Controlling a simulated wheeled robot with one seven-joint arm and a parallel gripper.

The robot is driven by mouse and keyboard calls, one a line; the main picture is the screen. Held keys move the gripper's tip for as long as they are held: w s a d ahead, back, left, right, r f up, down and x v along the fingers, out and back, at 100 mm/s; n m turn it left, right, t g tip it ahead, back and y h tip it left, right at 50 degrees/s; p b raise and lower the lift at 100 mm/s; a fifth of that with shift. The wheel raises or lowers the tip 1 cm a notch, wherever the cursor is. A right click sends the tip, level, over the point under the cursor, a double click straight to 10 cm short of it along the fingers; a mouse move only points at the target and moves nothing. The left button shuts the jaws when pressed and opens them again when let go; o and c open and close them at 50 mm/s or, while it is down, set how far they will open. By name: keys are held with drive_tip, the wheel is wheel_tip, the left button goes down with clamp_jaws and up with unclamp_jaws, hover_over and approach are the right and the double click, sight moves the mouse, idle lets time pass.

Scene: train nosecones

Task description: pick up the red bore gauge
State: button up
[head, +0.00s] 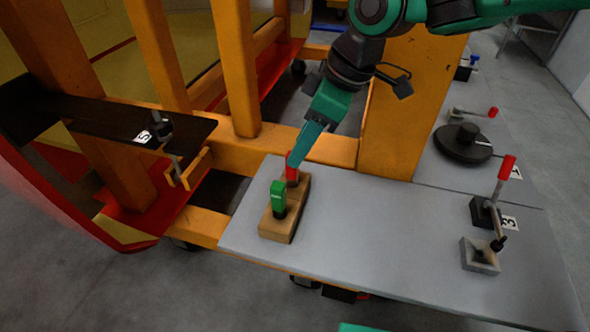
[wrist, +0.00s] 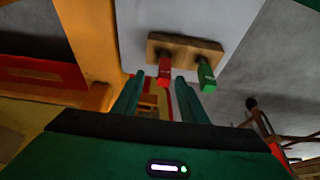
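The red bore gauge (head: 291,166) stands in a wooden block (head: 296,212) on the grey table, at the end near my gripper. A green gauge (head: 278,197) stands beside it in the same block. My gripper (head: 299,158) reaches down to the red gauge and partly covers it in the head view. In the wrist view my gripper (wrist: 160,79) is open, with a gap between its two teal fingers. The red gauge (wrist: 165,72) shows between the fingertips, and I cannot tell whether they touch it. The green gauge (wrist: 206,75) is just outside the right finger.
The grey table (head: 370,235) is clear between the block and a red-handled clamp (head: 505,170) at the right. A dark round disc (head: 463,143) lies farther back. An orange frame post (head: 405,105) rises behind the block, and a black shelf (head: 110,120) is at left.

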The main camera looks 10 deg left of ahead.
sight(292, 175)
drive_tip(key=shift+s+x, duration=0.2)
drive_tip(key=shift+x, duration=1.3)
drive_tip(key=shift+s+x, duration=0.15)
drive_tip(key=shift+x, duration=1.3)
drive_tip(key=shift+d+f, duration=0.1)
drive_tip(key=shift+d, duration=0.05)
clamp_jaws()
